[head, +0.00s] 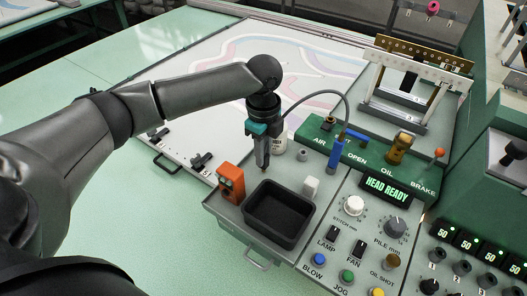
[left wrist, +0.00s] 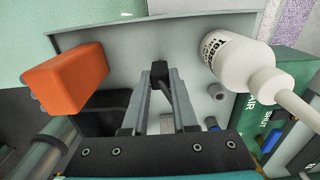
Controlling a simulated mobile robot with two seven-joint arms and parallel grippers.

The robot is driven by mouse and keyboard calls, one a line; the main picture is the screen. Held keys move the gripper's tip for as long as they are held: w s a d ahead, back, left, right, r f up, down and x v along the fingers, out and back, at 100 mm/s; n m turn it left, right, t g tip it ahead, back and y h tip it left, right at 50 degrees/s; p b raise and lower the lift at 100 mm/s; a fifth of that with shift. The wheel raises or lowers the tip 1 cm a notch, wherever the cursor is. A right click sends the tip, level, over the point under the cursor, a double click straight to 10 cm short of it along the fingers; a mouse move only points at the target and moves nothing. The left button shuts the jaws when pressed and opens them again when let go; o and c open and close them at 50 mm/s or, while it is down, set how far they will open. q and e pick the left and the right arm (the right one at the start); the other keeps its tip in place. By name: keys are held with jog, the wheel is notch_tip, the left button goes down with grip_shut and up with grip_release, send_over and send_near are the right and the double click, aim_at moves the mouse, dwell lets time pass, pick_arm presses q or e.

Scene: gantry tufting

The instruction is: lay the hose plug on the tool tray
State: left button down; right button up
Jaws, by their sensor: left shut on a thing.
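My left gripper (head: 262,166) points down over the back part of the grey tool tray (head: 228,212), between the orange block-like tool and the white bottle. In the left wrist view its fingers (left wrist: 159,80) close on a small dark piece (left wrist: 159,71), which looks like the hose plug. The fingers hide much of the piece, and I cannot tell whether it touches the tray (left wrist: 125,45). In the head view the piece is too small to make out. My right gripper is not in view.
The orange tool (head: 231,183) stands left of the gripper, the white bottle (left wrist: 226,55) to its right. A black bin (head: 279,215) and a small white block (head: 311,187) are nearer the front. The green panel with a hose and a blue handle (head: 336,150) lies right.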

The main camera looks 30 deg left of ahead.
pick_arm(q)
jog(key=shift+f, duration=0.1)
jog(key=c, duration=0.7)
grip_release()
notch_tip(320, 180, up, 12)
jog(key=shift+r, duration=0.2)
